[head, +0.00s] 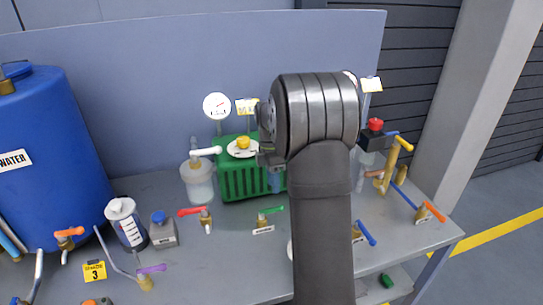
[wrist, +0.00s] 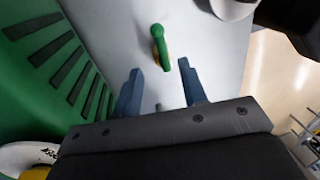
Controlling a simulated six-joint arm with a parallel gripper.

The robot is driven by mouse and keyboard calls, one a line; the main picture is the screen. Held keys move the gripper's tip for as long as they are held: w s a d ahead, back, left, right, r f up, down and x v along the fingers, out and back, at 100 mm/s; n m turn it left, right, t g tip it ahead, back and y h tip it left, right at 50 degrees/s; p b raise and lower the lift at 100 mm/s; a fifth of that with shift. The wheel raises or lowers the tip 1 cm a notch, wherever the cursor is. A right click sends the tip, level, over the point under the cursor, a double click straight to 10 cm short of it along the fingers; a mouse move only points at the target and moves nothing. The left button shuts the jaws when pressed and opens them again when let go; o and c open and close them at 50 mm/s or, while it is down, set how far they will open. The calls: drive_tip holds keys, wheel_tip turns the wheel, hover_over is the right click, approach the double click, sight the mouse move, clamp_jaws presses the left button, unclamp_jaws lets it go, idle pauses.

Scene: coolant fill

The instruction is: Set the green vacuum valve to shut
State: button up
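The green vacuum valve (head: 270,212) stands on the grey bench in front of the green ribbed unit, with a brass body and a small label. In the wrist view its green handle (wrist: 158,42) lies ahead of my gripper (wrist: 160,68), roughly in line with the gap between the two blue fingers. The fingers are apart and empty, and I see no contact with the handle. In the head view my arm hides most of my gripper. The label text is too small to read.
The green ribbed unit (head: 240,184) stands close by my gripper and fills the left of the wrist view (wrist: 60,65). A red-handled valve (head: 203,216) is left of the green one; a blue-handled valve (head: 363,233) is right, beyond my arm. A blue water tank (head: 50,150) stands far left.

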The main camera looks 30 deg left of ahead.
wheel_tip(320, 180, up, 9)
hover_over(272, 212)
drive_tip(key=w+a, duration=0.3)
drive_tip(key=w, duration=0.1)
drive_tip(key=shift+w+d+r, duration=0.1)
drive_tip(key=shift+w+d, duration=0.05)
drive_tip(key=shift+d, duration=0.05)
drive_tip(key=f, duration=0.5)
drive_tip(key=s+d+f, duration=0.1)
drive_tip(key=f, duration=0.5)
drive_tip(key=s+d+f, duration=0.1)
drive_tip(key=f, duration=0.5)
drive_tip(key=shift+s+d+f, duration=0.1)
drive_tip(key=shift+s+d, duration=0.1)
drive_tip(key=shift+d, duration=0.05)
